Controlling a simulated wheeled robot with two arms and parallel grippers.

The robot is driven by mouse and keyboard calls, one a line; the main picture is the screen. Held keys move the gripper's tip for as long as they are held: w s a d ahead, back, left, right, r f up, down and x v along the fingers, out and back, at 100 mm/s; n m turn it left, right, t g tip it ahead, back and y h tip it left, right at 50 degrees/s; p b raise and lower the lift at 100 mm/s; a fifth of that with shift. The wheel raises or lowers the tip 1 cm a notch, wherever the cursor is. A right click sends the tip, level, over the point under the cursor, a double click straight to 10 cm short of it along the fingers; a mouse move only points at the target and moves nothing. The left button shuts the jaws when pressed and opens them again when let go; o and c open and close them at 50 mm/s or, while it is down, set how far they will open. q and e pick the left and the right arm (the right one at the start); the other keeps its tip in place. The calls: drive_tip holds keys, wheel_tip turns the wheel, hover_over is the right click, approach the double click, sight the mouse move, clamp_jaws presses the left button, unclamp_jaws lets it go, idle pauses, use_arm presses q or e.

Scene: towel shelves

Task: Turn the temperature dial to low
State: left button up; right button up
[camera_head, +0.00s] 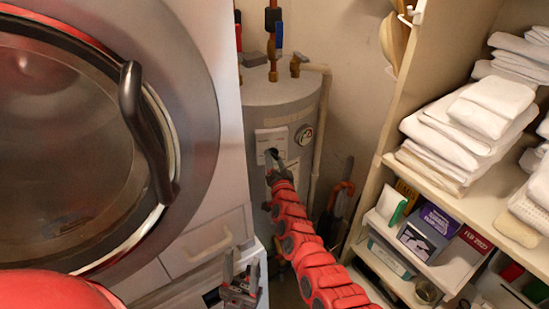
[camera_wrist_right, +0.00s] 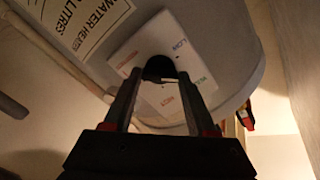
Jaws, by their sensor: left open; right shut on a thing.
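The water heater (camera_head: 262,98) is a grey cylinder in the corner, with a white dial panel (camera_head: 265,135) on its front. My right gripper (camera_head: 274,167) reaches it and is shut on the black temperature dial (camera_wrist_right: 158,67). In the right wrist view, the fingers of my right gripper (camera_wrist_right: 159,82) stand on both sides of the dial. Coloured labels surround the dial; a blue one (camera_wrist_right: 183,43) seems to read LOW. A pale mark shows on the dial's lower part, but its exact setting is unclear. My left gripper (camera_head: 240,287) is open and empty, low beside the washer.
A front-loading washer (camera_head: 207,60) with a dark handle fills the left. A wooden shelf unit (camera_head: 382,140) with white towels (camera_head: 470,120) and boxes stands at the right. Pipes (camera_head: 326,110) run beside the heater. A gauge (camera_head: 304,134) sits on its side.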

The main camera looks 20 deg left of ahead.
drive_tip(key=n+p, duration=0.1)
drive_tip(key=n, duration=0.3)
drive_tip(key=shift+n+p, duration=0.3)
drive_tip(key=shift+p, duration=0.05)
drive_tip(key=shift+n+p, duration=0.6)
drive_tip(key=shift+n, duration=1.3)
drive_tip(key=o, duration=1.4)
drive_tip(key=shift+c, duration=0.2)
